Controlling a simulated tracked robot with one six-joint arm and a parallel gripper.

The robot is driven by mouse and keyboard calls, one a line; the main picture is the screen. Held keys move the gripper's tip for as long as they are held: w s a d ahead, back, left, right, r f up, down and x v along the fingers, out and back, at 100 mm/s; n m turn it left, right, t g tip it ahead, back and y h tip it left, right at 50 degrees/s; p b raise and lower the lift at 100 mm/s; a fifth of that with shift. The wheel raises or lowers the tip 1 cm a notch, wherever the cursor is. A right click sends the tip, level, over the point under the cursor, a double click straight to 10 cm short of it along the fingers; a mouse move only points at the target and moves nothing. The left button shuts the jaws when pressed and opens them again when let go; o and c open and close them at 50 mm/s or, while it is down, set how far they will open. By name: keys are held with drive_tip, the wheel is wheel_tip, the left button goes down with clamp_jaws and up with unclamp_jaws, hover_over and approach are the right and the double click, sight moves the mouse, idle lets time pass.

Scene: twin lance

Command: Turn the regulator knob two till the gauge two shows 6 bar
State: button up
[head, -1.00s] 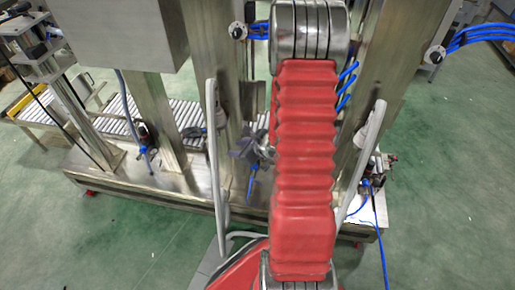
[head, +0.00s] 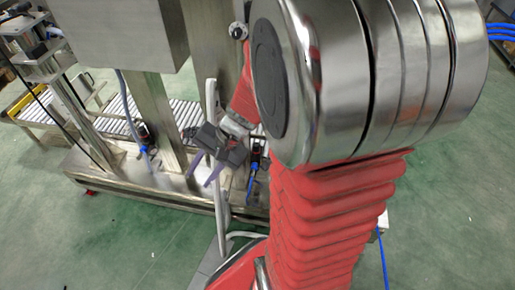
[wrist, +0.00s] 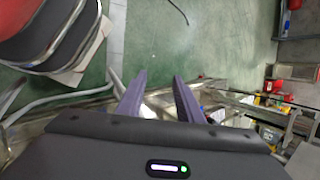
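My gripper (head: 202,174) is in front of the steel machine in the head view, left of my red arm. Its two purple fingers point downward, spread apart with nothing between them. In the wrist view the open fingers (wrist: 160,76) also stand apart and empty. A small dark regulator (head: 146,136) with a blue hose sits left of my gripper, apart from it. Another dark fitting (head: 257,150) with a blue hose shows just right of the gripper. I cannot tell which one carries knob two. No gauge reading is legible, and my arm hides the machine's right part.
A pale upright handle bar (head: 214,110) stands close to my gripper. Steel columns (head: 157,115) and a steel base ledge (head: 120,185) lie behind it. A roller conveyor (head: 110,108) is behind the columns. Green floor (head: 130,240) in front is clear.

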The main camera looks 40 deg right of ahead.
drive_tip(key=s+a+r+n+t+h, duration=0.1)
drive_tip(key=s+r+n+h, duration=0.1)
drive_tip(key=s+r+n, duration=0.2)
drive_tip(key=s+a+r+n+t+h, duration=0.1)
drive_tip(key=s+a+r+n+h, duration=0.1)
drive_tip(key=r+n, duration=0.6)
wheel_tip(320, 180, up, 4)
drive_tip(key=s+h, duration=0.1)
drive_tip(key=s, duration=0.1)
drive_tip(key=shift+s+a+h, duration=0.2)
drive_tip(key=shift+s+h, duration=0.1)
drive_tip(key=shift+s, duration=0.1)
drive_tip(key=shift+a, duration=0.15)
